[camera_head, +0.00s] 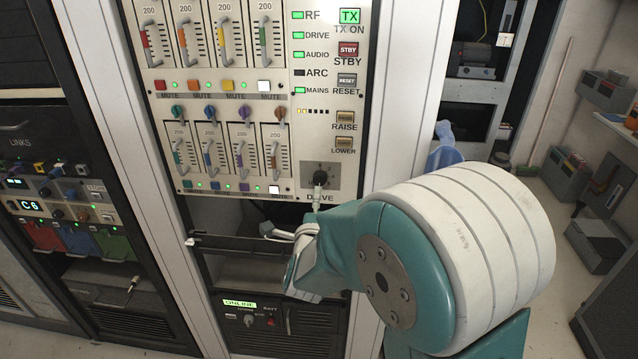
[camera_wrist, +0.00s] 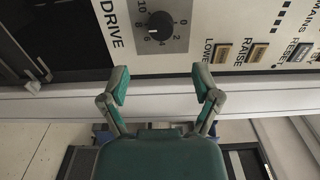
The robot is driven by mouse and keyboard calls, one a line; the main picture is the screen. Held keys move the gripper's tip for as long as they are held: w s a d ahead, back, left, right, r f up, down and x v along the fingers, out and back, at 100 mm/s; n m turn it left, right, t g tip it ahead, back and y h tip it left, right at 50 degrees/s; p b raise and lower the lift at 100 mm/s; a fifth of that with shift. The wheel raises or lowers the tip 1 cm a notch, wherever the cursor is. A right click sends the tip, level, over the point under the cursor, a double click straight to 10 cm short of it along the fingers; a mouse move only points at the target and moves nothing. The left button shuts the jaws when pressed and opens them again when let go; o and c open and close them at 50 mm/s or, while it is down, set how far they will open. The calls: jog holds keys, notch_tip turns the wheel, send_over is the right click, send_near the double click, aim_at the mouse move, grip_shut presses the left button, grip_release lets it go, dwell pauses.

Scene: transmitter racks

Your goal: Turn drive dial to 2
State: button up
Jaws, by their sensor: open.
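The drive dial (camera_head: 320,177) is a round black knob on a grey square plate, low on the white transmitter panel, above the word DRIVE. In the wrist view the dial (camera_wrist: 160,26) sits at top centre, ringed by numbers from 0 to 10. A small white mark shows on the knob's left side, nearest the 6 and 8; its exact reading is hard to tell. My gripper (camera_wrist: 162,84) is open and empty, its two fingers spread below the dial and apart from it. In the head view my gripper (camera_head: 292,213) is just below the panel, partly hidden by my arm.
RAISE (camera_head: 345,118) and LOWER (camera_head: 344,143) buttons are above the dial. Slider faders (camera_head: 240,146) fill the panel's left. An open dark bay (camera_head: 235,240) lies below, over an ONLINE unit (camera_head: 280,315). A white rack post (camera_head: 395,90) stands right of the panel.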

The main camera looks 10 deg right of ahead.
aim_at(319, 182)
jog(key=x, duration=0.7)
jog(key=shift+w+a+f, duration=0.1)
jog(key=shift+a, duration=0.3)
jog(key=shift+w+d, duration=0.1)
jog(key=shift+w, duration=0.2)
jog(key=shift+w+d, duration=0.15)
jog(key=shift+d, duration=0.1)
grip_shut()
